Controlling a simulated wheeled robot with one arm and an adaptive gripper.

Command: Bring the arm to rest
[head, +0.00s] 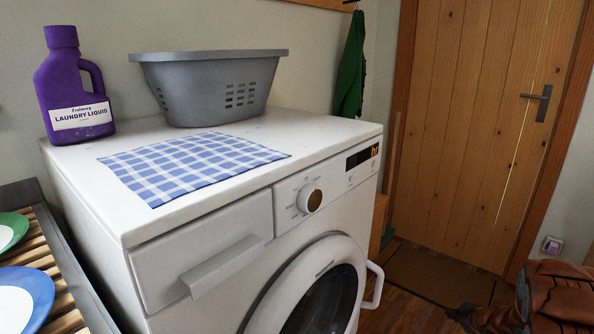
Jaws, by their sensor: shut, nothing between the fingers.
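My arm and gripper do not show in the head view, so their pose is hidden from me. In front is a white washing machine (215,207) with a round door (305,290) at its lower front. A blue and white checked cloth (190,166) lies flat on its top, near the front edge. A grey laundry basket (209,85) stands at the back of the top. A purple bottle of laundry liquid (72,88) stands upright at the back left corner.
A slatted rack (58,273) with a green plate (10,231) and a blue plate (30,300) is at left. A green cloth (350,66) hangs on the wall. A wooden door (472,120) is at right, with brown leather-like items (550,297) at lower right.

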